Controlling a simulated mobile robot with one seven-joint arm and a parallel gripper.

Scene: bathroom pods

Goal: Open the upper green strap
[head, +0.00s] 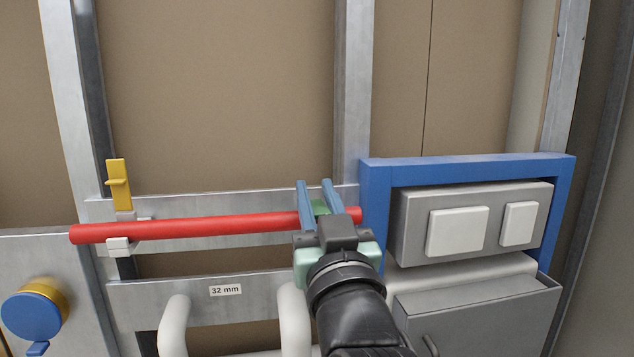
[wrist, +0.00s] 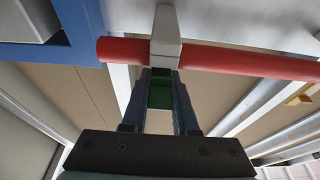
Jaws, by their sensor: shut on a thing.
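The green strap (head: 320,207) shows as a small patch between the two blue fingers of my gripper (head: 315,186) at the right end of the red pipe (head: 200,228). In the wrist view the green strap (wrist: 160,93) lies between the fingers of my gripper (wrist: 161,76), just below a pale grey clip (wrist: 166,38) that crosses the red pipe (wrist: 225,60). My gripper is shut on the green strap. Most of the strap and its clip are hidden by my gripper in the head view.
A yellow strap (head: 118,185) stands upright at the pipe's left clip (head: 118,244). A blue frame (head: 470,166) around a grey box (head: 415,220) stands close right of my gripper. White bent pipes (head: 174,325) and a "32 mm" label (head: 226,290) are below. Metal studs (head: 355,90) rise behind.

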